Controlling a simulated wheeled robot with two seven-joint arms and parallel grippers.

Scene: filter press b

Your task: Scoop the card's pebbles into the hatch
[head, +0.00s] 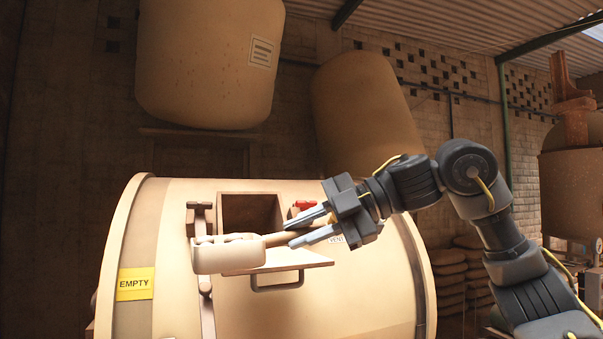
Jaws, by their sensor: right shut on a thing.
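My right gripper (288,234) comes in from the right and is shut on the wooden handle (275,239) of a pale scoop (228,259). Several cream pebbles (232,239) appear to lie in the scoop, their tops just above its rim. The scoop looks about level, in front of the lower left of the square open hatch (250,212) on a large cream drum (330,305). The hatch's flap (300,258) is folded down towards me. A yellow card (135,284) on the drum's left reads EMPTY. My left gripper is out of view.
A dark latch bar (202,218) stands left of the hatch. A red valve handle (304,205) and a VENT label (336,240) are to its right, close to my gripper. Two large tanks (208,60) (366,110) stand behind. Stacked sacks (448,275) are at right.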

